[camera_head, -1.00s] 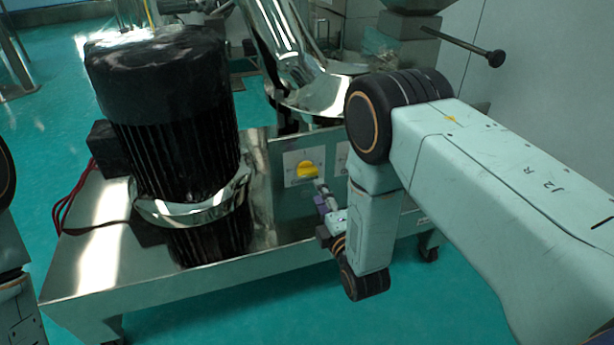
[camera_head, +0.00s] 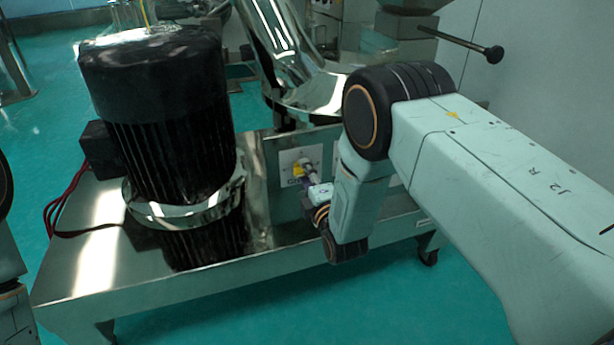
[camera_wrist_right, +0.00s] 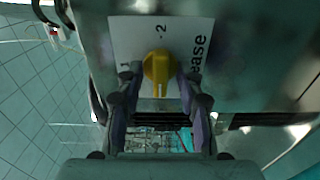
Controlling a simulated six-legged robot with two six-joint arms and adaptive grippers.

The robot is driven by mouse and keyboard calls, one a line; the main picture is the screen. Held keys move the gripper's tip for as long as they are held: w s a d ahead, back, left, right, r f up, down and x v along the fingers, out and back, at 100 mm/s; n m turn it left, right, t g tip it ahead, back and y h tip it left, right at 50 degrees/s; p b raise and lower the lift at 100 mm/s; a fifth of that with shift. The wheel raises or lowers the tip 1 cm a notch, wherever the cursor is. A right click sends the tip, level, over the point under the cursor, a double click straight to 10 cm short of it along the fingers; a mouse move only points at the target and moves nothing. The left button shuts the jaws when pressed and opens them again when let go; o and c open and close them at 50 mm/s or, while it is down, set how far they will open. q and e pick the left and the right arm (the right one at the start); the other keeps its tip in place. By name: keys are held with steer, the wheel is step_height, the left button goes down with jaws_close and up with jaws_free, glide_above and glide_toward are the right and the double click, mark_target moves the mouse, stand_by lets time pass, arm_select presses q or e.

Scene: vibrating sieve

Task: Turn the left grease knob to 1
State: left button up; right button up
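The yellow grease knob (camera_head: 299,170) sits on a white label plate (camera_head: 288,156) on the metal cabinet. The right wrist view shows the knob (camera_wrist_right: 158,68) close up, with "1" on the label to its left, "2" above and "ease" lettering at right. A pale mark on the knob points down in that view. My right gripper (camera_head: 308,172) is at the knob. In the wrist view its two fingers (camera_wrist_right: 160,80) are spread on either side of the knob; a gap shows at the left finger, and contact at the right cannot be told. My left gripper is out of view.
A large black motor (camera_head: 160,110) stands on the metal base (camera_head: 95,255) left of the knob. A shiny metal chute (camera_head: 275,45) rises behind the cabinet. A black-knobbed rod (camera_head: 465,42) sticks out at upper right. Green floor (camera_head: 400,305) in front is clear.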

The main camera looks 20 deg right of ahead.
jaws_close()
steer(key=shift+m, duration=0.3)
steer(key=m+p, duration=0.5)
steer(key=m, duration=1.2)
stand_by(0.4)
stand_by(0.4)
steer(key=shift+o, duration=0.5)
jaws_free()
